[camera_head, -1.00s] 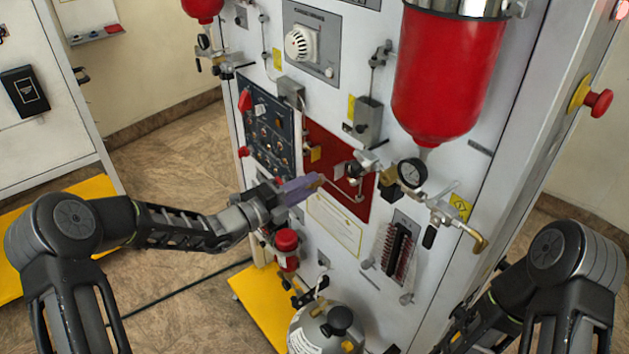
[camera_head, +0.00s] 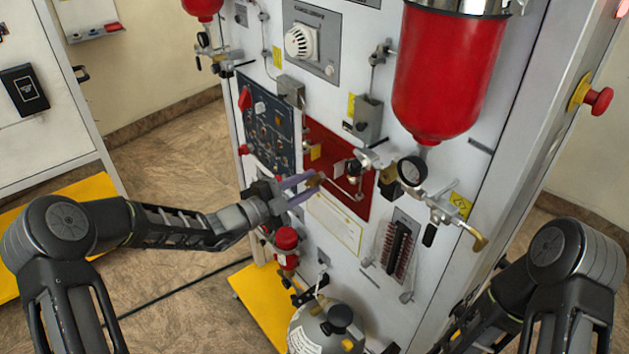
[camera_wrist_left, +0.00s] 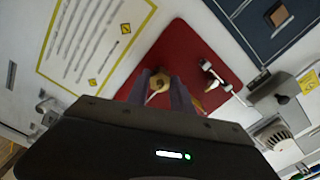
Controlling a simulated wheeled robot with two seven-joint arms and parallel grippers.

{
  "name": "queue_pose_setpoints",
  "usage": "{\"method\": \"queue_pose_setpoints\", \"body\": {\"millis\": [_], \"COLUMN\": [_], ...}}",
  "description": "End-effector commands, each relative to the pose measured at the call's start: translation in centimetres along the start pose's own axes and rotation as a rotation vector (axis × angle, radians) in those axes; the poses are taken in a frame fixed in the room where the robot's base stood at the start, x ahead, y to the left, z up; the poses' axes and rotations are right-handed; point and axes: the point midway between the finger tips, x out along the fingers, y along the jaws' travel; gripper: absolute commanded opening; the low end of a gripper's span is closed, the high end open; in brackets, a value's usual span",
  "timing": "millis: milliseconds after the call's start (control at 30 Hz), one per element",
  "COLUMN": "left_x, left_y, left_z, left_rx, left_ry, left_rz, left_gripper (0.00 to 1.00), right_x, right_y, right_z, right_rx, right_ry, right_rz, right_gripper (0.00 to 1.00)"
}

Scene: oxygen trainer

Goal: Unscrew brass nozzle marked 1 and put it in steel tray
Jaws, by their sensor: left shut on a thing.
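My left gripper (camera_head: 314,184) is at the red panel (camera_head: 338,150) on the white cabinet front. Its two purple fingers are shut on a small brass nozzle (camera_head: 315,180). The nozzle also shows between the fingers in the left wrist view (camera_wrist_left: 159,83), in front of the red panel (camera_wrist_left: 190,52). I cannot read a number on it, and I cannot tell whether it is still seated in the panel. My right arm shows at the lower right of the head view, but its gripper is out of view. I cannot make out a steel tray.
A pressure gauge (camera_head: 412,170) and brass-ended valve (camera_head: 478,240) stick out right of the panel. A large red cylinder (camera_head: 448,75) hangs above. A small red bottle (camera_head: 286,247) and a grey tank (camera_head: 327,330) stand below. Open floor lies left of the cabinet.

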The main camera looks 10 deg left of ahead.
Motion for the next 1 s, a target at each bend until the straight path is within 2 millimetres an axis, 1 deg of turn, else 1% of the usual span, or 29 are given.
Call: {"method": "queue_pose_setpoints", "body": {"millis": [67,333,433,633,900,1000], "left_x": [0.00,0.01,0.00,-0.03,-0.02,-0.03], "left_y": [-0.14,-0.14,-0.15,-0.14,-0.14,-0.13], "left_z": [0.04,0.04,0.05,0.07,0.06,0.07], "left_rx": [-0.036,-0.046,-0.115,-0.321,-0.339,-0.389], "left_ry": [-0.001,-0.001,-0.001,-0.001,-0.001,-0.001], "left_rz": [-0.003,-0.002,-0.003,-0.002,-0.002,-0.003], "left_gripper": [0.00,0.00,0.00,0.00,0.00,0.00], "right_x": [-0.01,-0.01,-0.01,-0.01,-0.01,-0.01], "right_y": [0.00,0.00,0.00,0.00,0.00,0.00], "right_z": [0.00,0.00,0.00,0.00,0.00,0.00], "right_rx": [0.000,0.000,0.000,0.000,0.000,0.000], "right_ry": [0.000,0.000,0.000,0.000,0.000,0.000], "right_rz": [0.000,0.000,0.000,0.000,0.000,0.000], "right_gripper": [0.28,0.28,0.28,0.28,0.28,0.28]}}
